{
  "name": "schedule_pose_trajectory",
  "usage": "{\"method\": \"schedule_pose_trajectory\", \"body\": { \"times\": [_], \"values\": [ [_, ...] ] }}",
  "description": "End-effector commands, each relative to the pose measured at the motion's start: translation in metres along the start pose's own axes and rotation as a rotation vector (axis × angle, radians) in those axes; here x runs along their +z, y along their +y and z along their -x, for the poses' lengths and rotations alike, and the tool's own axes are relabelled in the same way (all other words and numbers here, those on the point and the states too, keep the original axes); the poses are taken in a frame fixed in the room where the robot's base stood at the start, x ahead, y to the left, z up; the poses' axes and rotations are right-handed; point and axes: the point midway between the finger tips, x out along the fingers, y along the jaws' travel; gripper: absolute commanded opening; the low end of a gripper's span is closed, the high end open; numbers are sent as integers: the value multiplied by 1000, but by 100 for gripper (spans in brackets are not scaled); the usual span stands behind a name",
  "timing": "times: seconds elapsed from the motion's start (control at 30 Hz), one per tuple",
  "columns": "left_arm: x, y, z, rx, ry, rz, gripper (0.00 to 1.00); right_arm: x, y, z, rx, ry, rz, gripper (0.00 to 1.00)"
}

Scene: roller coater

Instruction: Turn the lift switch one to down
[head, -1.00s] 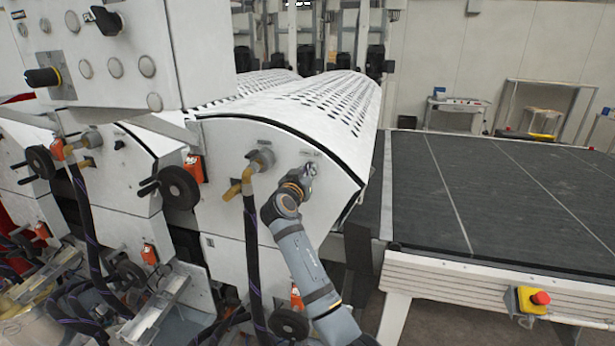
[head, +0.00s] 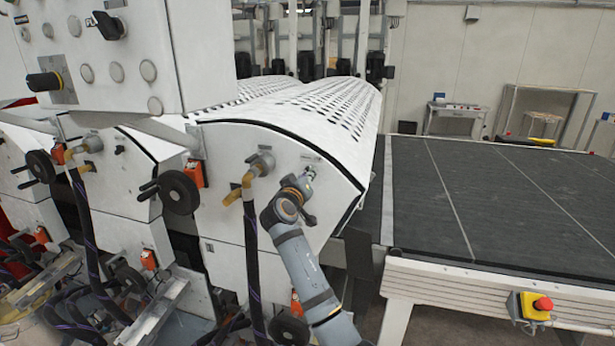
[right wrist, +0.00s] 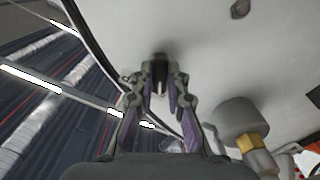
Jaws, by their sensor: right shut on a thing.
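The lift switch (right wrist: 160,60) is a small dark knob on the white end panel (head: 232,148) of the coater. In the right wrist view it lies between the fingertips of my right gripper (right wrist: 161,88). The fingers are closed around it. In the head view my right gripper (head: 308,174) is against the upper right of the panel and hides the switch. The switch's exact angle cannot be told. My left gripper is not in view.
A black handwheel (head: 179,189) is farther left. A dark conveyor bed (head: 500,210) with a yellow emergency-stop box (head: 530,308) lies to the right.

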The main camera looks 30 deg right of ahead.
Motion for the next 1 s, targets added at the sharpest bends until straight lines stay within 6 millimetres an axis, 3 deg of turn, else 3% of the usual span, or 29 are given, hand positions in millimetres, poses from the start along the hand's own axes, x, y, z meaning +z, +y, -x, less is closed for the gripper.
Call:
{"method": "schedule_pose_trajectory", "body": {
  "times": [0.3, 0.33, 0.5, 0.8, 1.0],
  "values": [
    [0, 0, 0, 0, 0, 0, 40, 2, -1, 0, -1, -3, 5, 0],
    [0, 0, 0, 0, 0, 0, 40, 2, -1, 0, -1, -3, 5, 15],
    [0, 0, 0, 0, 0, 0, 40, 1, -1, 0, -1, -2, 4, 37],
    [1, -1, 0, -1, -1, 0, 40, 0, -1, 2, -1, 0, 2, 37],
    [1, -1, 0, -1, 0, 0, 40, 1, -2, 35, -4, -2, 0, 37]
  ]
}}
